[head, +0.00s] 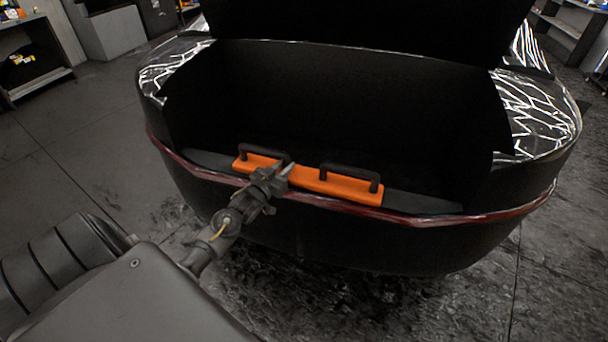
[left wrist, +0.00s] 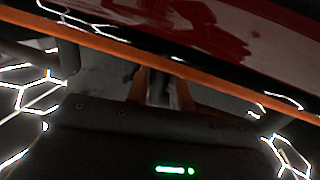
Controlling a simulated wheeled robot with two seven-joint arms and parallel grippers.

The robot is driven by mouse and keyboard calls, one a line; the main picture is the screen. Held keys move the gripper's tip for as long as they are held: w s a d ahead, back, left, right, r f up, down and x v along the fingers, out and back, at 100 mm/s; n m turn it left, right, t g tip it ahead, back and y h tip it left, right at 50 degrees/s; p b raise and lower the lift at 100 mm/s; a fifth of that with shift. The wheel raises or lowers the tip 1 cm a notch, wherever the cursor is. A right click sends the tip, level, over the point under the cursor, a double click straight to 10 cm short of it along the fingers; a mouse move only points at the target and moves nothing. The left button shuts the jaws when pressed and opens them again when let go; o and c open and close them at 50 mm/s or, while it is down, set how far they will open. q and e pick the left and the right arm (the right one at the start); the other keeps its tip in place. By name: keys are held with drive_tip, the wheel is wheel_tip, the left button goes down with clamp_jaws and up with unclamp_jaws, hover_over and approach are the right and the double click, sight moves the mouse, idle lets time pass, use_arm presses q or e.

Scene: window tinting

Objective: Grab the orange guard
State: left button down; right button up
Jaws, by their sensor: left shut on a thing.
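The orange guard (head: 340,188) is a long bar with two black handles, lying along the rear sill of the car's open trunk. In the left wrist view it shows as an orange strip (left wrist: 85,38) running across the top at a slant. My left gripper (head: 284,174) is at the guard's front edge, between the two handles, and is shut on it. The left fingers (left wrist: 158,88) reach up to the strip in the left wrist view; the exact contact is dark and partly hidden. My right gripper is in neither view.
The dark car (head: 350,240) has an open, empty-looking black trunk (head: 340,100) and a red line along its bumper. A shelf unit (head: 35,75) stands at the far left and another shelf (head: 570,30) at the far right. The floor (head: 90,140) left of the car is clear.

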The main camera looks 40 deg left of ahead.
sight(284, 157)
use_arm(q)
drive_tip(key=shift+r, duration=0.1)
drive_tip(key=shift+r, duration=0.4)
wheel_tip(284, 157, up, 3)
drive_tip(key=shift+f, duration=0.2)
drive_tip(key=s+d+r, duration=0.6)
drive_tip(key=s+r, duration=0.3)
drive_tip(key=s, duration=0.3)
drive_tip(key=shift+s+r, duration=0.3)
